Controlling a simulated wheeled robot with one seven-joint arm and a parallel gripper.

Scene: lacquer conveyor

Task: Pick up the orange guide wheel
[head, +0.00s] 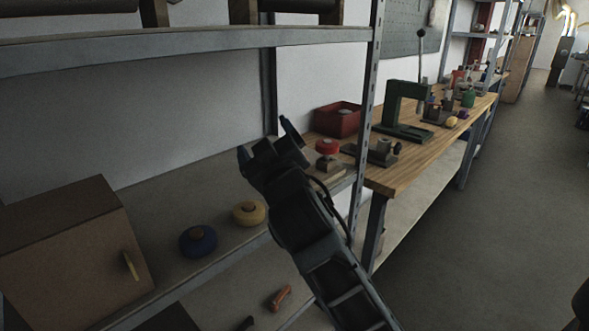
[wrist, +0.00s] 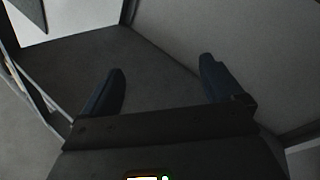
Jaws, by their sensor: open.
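A yellow-orange wheel (head: 250,213) with a brown hub lies on the grey shelf in the head view, near its front edge; it is the closest in colour to an orange guide wheel. A blue wheel (head: 198,241) lies to its left. A red wheel (head: 327,147) sits on a small block to the right, beyond my gripper. My gripper (head: 265,141) is open and empty above the shelf, higher in the picture than the yellow-orange wheel and apart from it. In the wrist view, my gripper (wrist: 162,72) has its fingers spread, with only bare grey surfaces between and beyond them.
A brown box (head: 65,250) stands on the shelf at the left. An upper shelf (head: 180,42) and a metal post (head: 366,110) border the space. A wooden workbench (head: 415,165) with a green press (head: 400,110) and a red bin (head: 338,119) stands at the right.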

